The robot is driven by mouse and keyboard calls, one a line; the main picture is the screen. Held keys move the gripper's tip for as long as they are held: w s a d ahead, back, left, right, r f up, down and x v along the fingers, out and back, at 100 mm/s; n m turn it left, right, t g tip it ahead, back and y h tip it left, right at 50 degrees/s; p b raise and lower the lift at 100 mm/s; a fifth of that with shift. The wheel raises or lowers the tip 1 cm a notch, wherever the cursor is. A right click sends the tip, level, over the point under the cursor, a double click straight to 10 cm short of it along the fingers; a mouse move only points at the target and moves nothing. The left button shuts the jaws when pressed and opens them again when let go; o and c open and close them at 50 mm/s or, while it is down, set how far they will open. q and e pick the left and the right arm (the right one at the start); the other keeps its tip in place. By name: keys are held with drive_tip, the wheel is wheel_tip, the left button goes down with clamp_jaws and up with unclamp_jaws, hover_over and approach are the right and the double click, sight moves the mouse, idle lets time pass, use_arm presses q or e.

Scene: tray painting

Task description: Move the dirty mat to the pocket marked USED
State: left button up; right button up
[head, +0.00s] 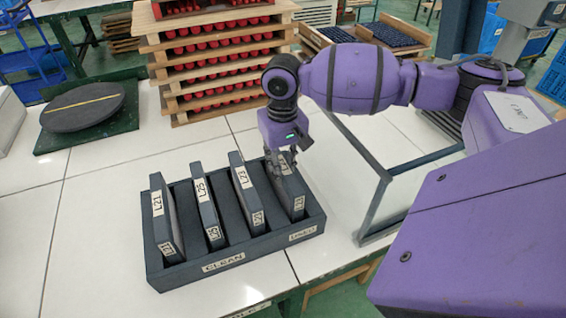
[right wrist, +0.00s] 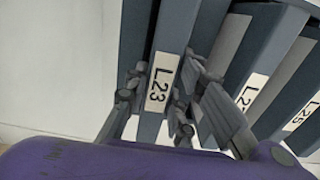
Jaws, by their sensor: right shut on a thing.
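A dark crate (head: 190,272) stands on the white table with upright slate-grey mats in its pockets. Its front reads CLEAN at the left and a smaller label, apparently USED (head: 302,233), at the right end. My right gripper (head: 284,165) is shut on the rightmost mat (head: 291,196), at its top edge. That mat stands upright in the end pocket above the small label. My left gripper is out of view.
Other mats (head: 165,215), (head: 208,210), (head: 247,195) stand in the pockets to the left. A clear-walled box (head: 395,180) is close right of the crate. Stacked wooden racks (head: 215,60) stand behind.

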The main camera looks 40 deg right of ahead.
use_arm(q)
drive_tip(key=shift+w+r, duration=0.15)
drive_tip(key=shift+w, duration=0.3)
use_arm(e)
drive_tip(key=shift+f, duration=0.1)
drive_tip(key=o, duration=1.1)
drive_tip(key=shift+c, duration=0.2)
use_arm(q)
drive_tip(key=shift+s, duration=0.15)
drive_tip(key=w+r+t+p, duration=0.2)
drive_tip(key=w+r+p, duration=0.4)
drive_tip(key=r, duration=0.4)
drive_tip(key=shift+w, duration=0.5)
use_arm(e)
wheel_tip(320, 180, up, 19)
